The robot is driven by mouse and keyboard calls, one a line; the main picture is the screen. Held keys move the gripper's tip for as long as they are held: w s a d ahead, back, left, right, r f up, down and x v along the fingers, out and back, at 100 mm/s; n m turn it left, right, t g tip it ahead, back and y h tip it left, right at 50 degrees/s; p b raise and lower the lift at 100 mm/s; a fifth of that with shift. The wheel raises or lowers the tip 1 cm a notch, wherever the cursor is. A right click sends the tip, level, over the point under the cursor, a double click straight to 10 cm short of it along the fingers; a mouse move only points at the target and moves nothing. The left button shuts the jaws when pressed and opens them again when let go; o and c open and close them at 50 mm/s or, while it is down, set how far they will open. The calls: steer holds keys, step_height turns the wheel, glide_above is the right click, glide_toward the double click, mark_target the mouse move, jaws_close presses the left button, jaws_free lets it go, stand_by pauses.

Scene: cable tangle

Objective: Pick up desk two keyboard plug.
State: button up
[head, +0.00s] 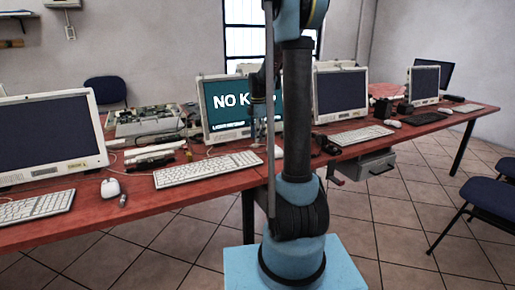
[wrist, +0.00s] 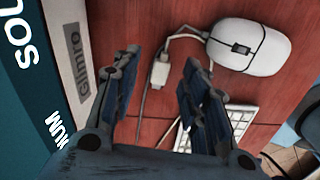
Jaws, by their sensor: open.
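In the wrist view, a small pale plug (wrist: 160,72) lies on the red desk. A light cable curves from its upper end toward the white mouse (wrist: 248,46); I cannot tell whether it joins the mouse, or whether this is the keyboard's plug. My gripper (wrist: 160,58) is open, with dark blue fingers on either side of the plug in the picture, and nothing is held. In the head view, the second desk's white keyboard (head: 207,169) lies before the lit "NO K…" monitor (head: 215,105). My arm hides part of that desk, including the plug.
The lit monitor's pale bezel (wrist: 75,55) stands close at the left in the wrist view. A thin dark cable runs down the desk between the fingers. Another monitor (head: 50,130) and mouse (head: 110,187) stand at the left. A blue chair (head: 470,210) stands at the right.

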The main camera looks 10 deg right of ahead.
steer(key=shift+f, duration=1.7)
steer(key=c, duration=0.9)
steer(key=shift+o, duration=0.2)
step_height(320, 180, up, 10)
